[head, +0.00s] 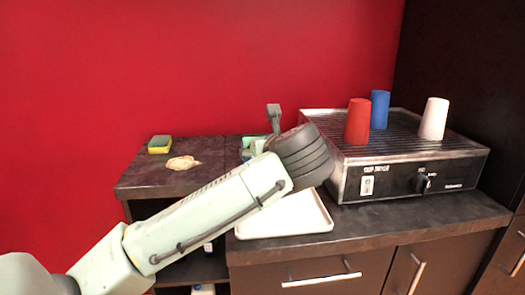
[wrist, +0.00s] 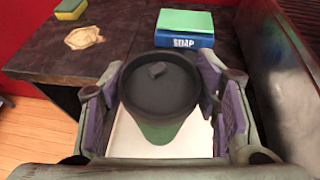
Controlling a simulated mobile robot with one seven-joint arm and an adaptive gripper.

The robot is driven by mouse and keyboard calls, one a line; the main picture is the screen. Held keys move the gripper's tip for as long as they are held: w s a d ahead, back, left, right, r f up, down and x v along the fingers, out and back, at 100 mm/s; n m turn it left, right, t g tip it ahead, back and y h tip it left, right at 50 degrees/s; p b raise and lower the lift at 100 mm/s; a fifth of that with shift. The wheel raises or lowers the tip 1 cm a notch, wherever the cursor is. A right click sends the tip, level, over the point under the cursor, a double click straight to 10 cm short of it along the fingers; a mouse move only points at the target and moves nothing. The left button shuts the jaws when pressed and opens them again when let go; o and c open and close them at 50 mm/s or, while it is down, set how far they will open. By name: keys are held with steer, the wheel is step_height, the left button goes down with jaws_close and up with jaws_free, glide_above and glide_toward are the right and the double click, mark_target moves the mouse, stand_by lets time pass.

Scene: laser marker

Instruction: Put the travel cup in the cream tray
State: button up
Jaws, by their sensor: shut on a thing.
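The travel cup (wrist: 160,88) is dark with a round black lid and a greenish lower body in the wrist view. My gripper (wrist: 163,106) is shut on it, with a purple-padded finger on each side. The cup looks upright, lid towards the camera. The cream tray (head: 285,222) lies on the dark counter below my wrist in the head view. It also shows behind and below the cup in the wrist view (wrist: 124,138). The cup's base is hidden, so I cannot tell whether it touches the tray. My arm hides the cup in the head view.
A metal machine (head: 410,172) stands right of the tray, carrying a red cup (head: 358,122), a blue cup (head: 380,109) and a white cup (head: 433,119). A blue-green soap box (wrist: 185,30) stands behind the tray. A sponge (head: 159,144) and a tan patch (head: 183,162) lie left.

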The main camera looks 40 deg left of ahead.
steer(key=shift+f, duration=0.25)
steer(key=shift+f, duration=0.1)
steer(key=shift+f, duration=0.15)
steer(key=o, duration=0.7)
steer(key=shift+o, duration=0.2)
